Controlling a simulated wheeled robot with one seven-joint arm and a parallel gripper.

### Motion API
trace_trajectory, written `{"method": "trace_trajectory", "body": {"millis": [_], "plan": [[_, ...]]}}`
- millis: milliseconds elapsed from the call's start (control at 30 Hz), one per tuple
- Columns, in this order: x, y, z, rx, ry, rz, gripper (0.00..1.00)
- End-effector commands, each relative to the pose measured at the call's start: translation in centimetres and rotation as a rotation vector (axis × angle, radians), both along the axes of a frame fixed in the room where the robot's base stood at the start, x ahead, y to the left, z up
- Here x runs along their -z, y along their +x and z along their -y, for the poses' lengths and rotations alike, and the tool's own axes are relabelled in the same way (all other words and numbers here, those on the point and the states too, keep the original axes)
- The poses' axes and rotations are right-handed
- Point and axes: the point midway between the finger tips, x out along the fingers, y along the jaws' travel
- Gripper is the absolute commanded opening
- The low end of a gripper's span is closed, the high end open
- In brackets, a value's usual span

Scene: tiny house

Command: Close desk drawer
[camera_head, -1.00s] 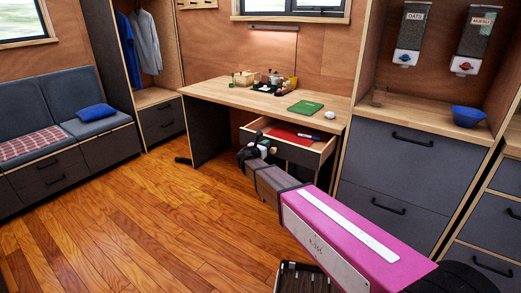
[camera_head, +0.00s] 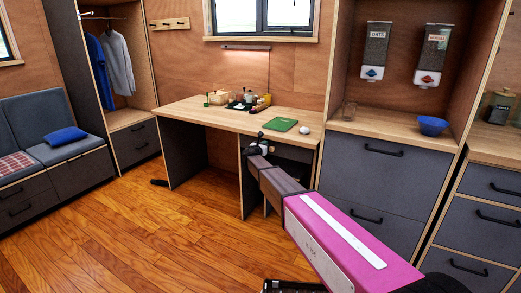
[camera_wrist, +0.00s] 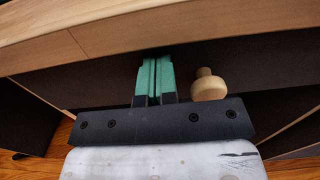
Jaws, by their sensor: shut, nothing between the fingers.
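The desk (camera_head: 190,110) stands against the back wall with its wooden top. The desk drawer's dark front (camera_wrist: 250,62) fills the wrist view just under the desk top edge, with a round wooden knob (camera_wrist: 208,86) on it. The drawer appears pushed in; no open drawer box shows in the head view, where my arm hides part of the front. My gripper (camera_wrist: 155,62) has green fingertips together, empty, at the drawer front, left of the knob. Contact is hard to tell. It also shows in the head view (camera_head: 257,140).
On the desk lie a green book (camera_head: 281,125), a white round item (camera_head: 304,131) and a tray of small items (camera_head: 243,103). A grey drawer cabinet (camera_head: 370,185) stands right of the desk. Open wooden floor (camera_head: 130,230) lies to the left.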

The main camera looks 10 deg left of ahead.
Motion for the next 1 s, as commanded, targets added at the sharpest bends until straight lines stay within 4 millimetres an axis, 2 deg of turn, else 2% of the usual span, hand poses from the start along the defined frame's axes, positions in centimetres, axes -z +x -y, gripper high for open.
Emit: {"method": "trace_trajectory", "body": {"millis": [200,700,867,1000], "plan": [[0.0,1.3,0.4,-0.001,0.000,0.000,0.00],[-0.1,1.8,0.7,0.001,0.000,0.001,0.00],[-0.1,0.7,0.6,0.001,-0.001,0.002,0.00],[-0.1,-1.6,0.3,0.003,0.000,0.001,0.00]]}}
